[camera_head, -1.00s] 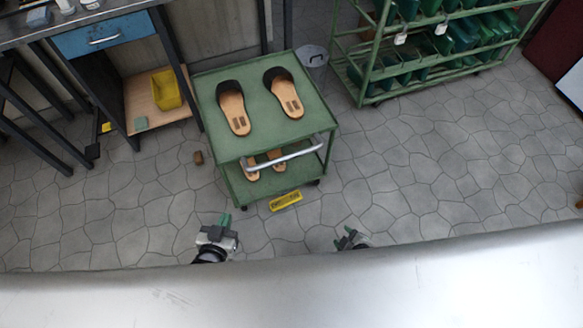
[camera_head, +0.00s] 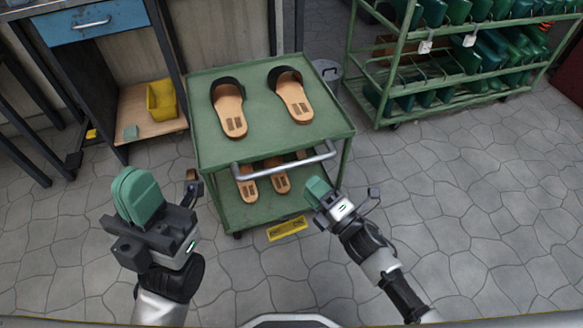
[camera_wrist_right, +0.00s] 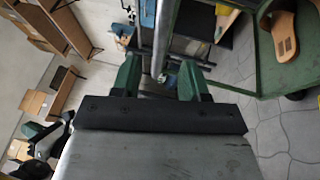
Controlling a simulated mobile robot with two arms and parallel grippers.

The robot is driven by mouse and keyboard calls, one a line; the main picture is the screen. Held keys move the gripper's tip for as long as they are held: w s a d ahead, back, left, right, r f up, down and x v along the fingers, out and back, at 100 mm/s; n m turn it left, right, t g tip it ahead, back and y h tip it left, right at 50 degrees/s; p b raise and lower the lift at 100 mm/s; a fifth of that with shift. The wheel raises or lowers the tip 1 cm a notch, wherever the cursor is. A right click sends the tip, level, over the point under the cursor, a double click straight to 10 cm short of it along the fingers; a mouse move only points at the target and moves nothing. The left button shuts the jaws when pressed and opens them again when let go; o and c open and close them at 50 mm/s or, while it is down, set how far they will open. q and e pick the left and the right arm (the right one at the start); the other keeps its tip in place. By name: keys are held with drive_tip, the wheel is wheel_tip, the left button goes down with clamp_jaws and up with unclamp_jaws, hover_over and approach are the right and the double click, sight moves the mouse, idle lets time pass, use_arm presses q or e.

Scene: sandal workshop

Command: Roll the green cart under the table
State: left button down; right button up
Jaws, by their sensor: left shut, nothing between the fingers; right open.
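The green cart (camera_head: 235,150) stands on the floor in the middle of the head view. Two black-strapped sandals lie on its top (camera_head: 290,95), and another pair shows on its lower shelf. Its grey handle (camera_head: 285,160) runs along the near edge. My left gripper (camera_head: 137,195) is shut and empty, left of the cart and apart from it. My right gripper (camera_head: 317,190) is open near the handle's right end. In the right wrist view, a metal bar (camera_wrist_right: 163,38) appears between its open fingers (camera_wrist_right: 159,78); contact cannot be told. The table (camera_head: 35,8) with a blue drawer is at upper left.
A yellow bin (camera_head: 161,100) sits on a low wooden shelf (camera_head: 130,118) left of the cart. A grey bucket (camera_head: 328,72) stands behind the cart. A green rack (camera_head: 420,100) of green items is at right. A yellow floor mark (camera_head: 288,229) lies before the cart. Floor at right is clear.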

sight(293, 166)
drive_tip(key=b+x, duration=0.1)
drive_tip(key=x, duration=0.6)
drive_tip(key=shift+w+b, duration=0.2)
drive_tip(key=shift+b, duration=0.15)
drive_tip(key=shift+w+a+r, duration=0.1)
drive_tip(key=shift+w+a, duration=0.25)
drive_tip(key=shift+a, duration=0.05)
clamp_jaws()
